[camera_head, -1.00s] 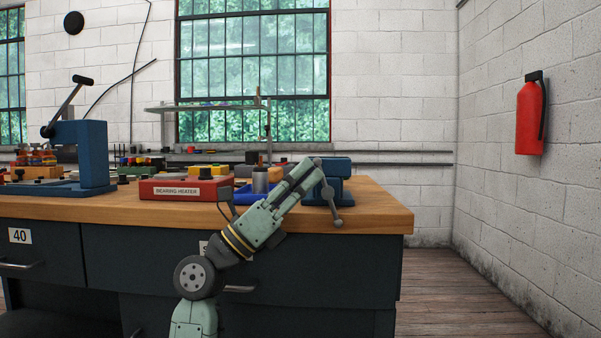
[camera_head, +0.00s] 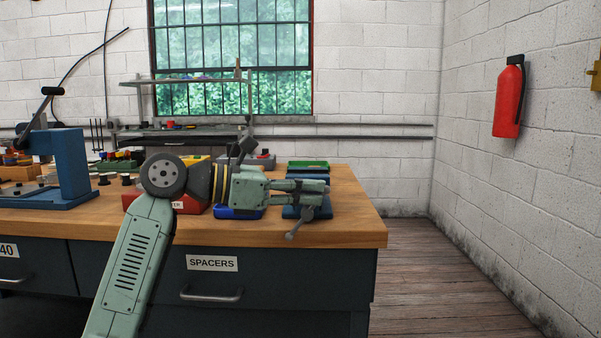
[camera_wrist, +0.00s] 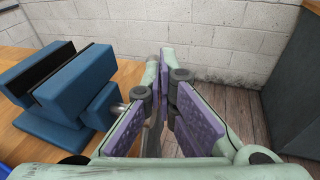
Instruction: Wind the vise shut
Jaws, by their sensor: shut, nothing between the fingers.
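The blue vise (camera_head: 292,212) stands at the right front of the bench, partly hidden behind my gripper in the head view. Its grey handle (camera_head: 299,228) slants down to the left past the bench's front edge, with a ball at its lower end. In the wrist view the vise (camera_wrist: 60,85) is at the left, with a dark gap between its blue jaws and a short metal screw end (camera_wrist: 119,108) on its right. My gripper (camera_head: 324,192) is level in front of the vise, shut and empty. Its purple-padded fingers (camera_wrist: 166,75) are right of the screw end.
The bench (camera_head: 350,210) ends just right of the vise, with open floor (camera_head: 440,275) beyond. A blue tray (camera_head: 238,212) and a red box (camera_head: 190,207) lie left of the vise, behind my arm. A green-topped tray (camera_head: 308,166) is behind it. A blue press (camera_head: 68,165) stands at the left.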

